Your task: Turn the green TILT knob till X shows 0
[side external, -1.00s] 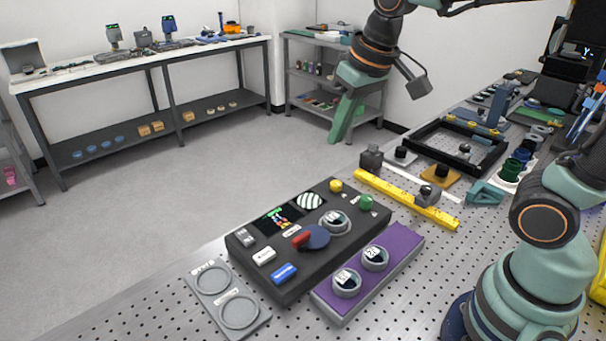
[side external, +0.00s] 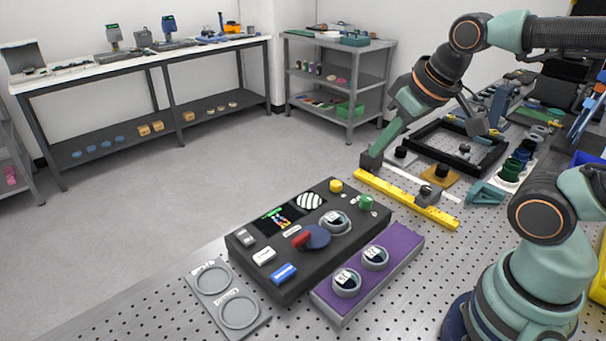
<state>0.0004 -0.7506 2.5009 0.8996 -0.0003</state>
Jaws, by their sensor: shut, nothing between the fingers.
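The green knob (side external: 366,202) stands at the right back corner of the black control box (side external: 330,262). Its label is too small to read. A small dark screen (side external: 279,218) on the box shows coloured lines; I cannot make out the X value. A round window (side external: 311,200) beside it shows black and white stripes. My gripper (side external: 374,158) is shut and empty, pointing down behind the green knob and apart from it. Its tip overlaps a small dark block in the picture; whether they touch I cannot tell.
A yellow knob (side external: 336,186), a red lever (side external: 301,239) and a blue switch (side external: 284,273) are also on the box. A yellow bar (side external: 400,199) lies behind it. A purple tray (side external: 402,243) with two round pieces is in front. A black frame (side external: 430,130) stands at the back.

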